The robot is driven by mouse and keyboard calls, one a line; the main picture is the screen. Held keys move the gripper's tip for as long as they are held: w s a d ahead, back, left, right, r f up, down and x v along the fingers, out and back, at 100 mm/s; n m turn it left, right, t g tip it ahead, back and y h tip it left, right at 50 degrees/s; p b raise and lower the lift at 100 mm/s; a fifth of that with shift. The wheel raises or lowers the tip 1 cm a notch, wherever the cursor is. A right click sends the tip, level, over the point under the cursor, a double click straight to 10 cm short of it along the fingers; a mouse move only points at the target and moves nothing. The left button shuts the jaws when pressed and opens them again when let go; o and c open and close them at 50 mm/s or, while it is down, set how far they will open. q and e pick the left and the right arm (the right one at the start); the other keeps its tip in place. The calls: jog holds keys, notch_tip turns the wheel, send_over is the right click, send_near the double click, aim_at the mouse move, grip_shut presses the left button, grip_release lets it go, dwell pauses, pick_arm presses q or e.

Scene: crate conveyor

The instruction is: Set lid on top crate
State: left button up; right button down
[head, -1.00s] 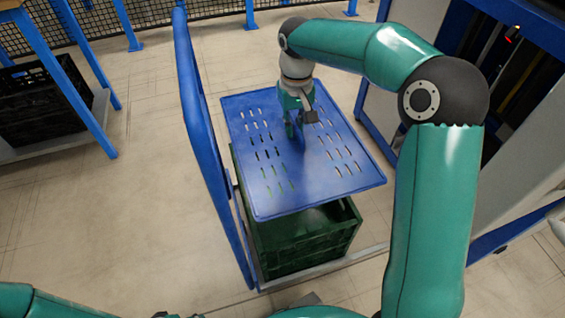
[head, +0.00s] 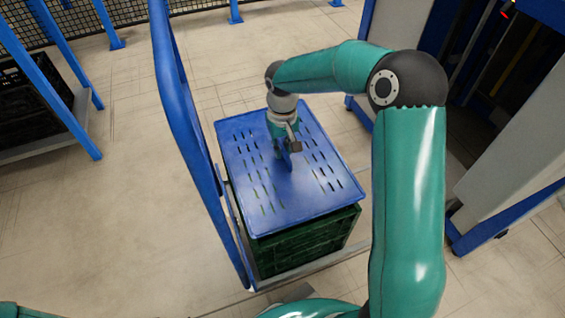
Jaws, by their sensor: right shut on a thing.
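My right gripper (head: 285,160) is shut on the lid's raised handle near the middle, pointing down from above. The lid hides the crate's inside. My left gripper is out of view; only a bit of my left arm shows at the bottom left corner.
The crate stands on a cart with a tall blue handle frame (head: 188,110) close along the lid's left side. Another black crate (head: 30,105) sits on a blue-framed rack at the left. A grey machine panel (head: 510,150) stands at the right. Floor between the rack and cart is clear.

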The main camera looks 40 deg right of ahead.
aim_at(282, 161)
notch_tip(282, 161, down, 6)
jog(key=shift+r+b, duration=0.25)
jog(key=shift+b, duration=0.6)
jog(key=c, duration=1.2)
grip_release()
jog(key=shift+r, duration=0.1)
notch_tip(282, 161, up, 12)
jog(key=p, duration=0.4)
